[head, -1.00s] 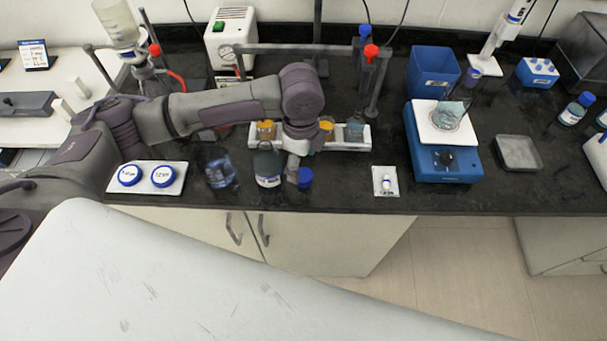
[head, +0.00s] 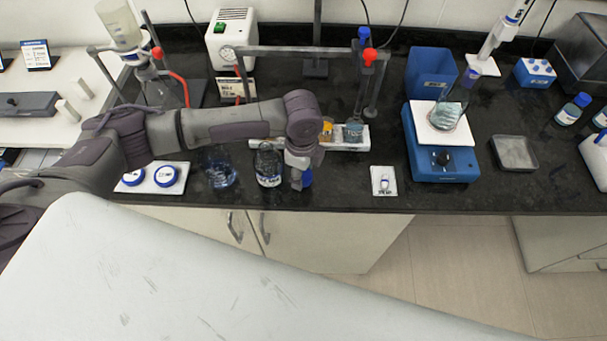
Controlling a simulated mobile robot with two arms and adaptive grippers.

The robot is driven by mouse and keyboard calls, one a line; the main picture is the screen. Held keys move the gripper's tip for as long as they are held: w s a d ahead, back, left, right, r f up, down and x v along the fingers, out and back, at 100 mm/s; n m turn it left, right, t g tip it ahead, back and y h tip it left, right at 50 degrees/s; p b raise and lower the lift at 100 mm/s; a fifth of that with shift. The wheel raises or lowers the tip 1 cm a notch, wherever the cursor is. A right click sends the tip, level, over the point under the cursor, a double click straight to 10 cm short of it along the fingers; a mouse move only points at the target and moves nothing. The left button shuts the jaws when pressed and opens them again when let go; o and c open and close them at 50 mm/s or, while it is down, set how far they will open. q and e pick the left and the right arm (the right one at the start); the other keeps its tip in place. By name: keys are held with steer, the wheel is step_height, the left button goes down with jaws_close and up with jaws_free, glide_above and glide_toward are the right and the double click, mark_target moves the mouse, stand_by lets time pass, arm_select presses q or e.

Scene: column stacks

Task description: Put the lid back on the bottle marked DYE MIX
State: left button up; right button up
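An open-looking glass bottle (head: 268,170) with a white label stands near the bench's front edge. Its label is too small to read, so I cannot tell whether it is the one marked DYE MIX. A small blue object (head: 307,180), perhaps a lid, is just right of the bottle. My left gripper (head: 298,177) points down at the blue object and partly covers it. I cannot tell whether the fingers hold it. Two blue lids (head: 133,177) (head: 166,176) with white labels lie on a white tray (head: 150,186) at the left. My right gripper is not in view.
A glass vessel with blue liquid (head: 219,170) stands left of the bottle. A white rack (head: 350,142) with jars is behind my gripper. Metal stands (head: 372,85) rise behind.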

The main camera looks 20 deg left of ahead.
arm_select(q)
steer(key=shift+c, duration=1)
steer(key=shift+r, duration=0.55)
step_height(320, 180, up, 3)
steer(key=shift+w+f+b, duration=0.1)
steer(key=shift+f+b, duration=0.1)
steer(key=shift+b, duration=0.55)
steer(key=s+d+r+b, duration=0.2)
steer(key=s+d+r, duration=0.3)
steer(key=d, duration=0.5)
step_height(320, 180, up, 2)
steer(key=shift+s+d+r, duration=0.15)
steer(key=shift+s+r, duration=0.05)
steer(key=shift+s, duration=0.2)
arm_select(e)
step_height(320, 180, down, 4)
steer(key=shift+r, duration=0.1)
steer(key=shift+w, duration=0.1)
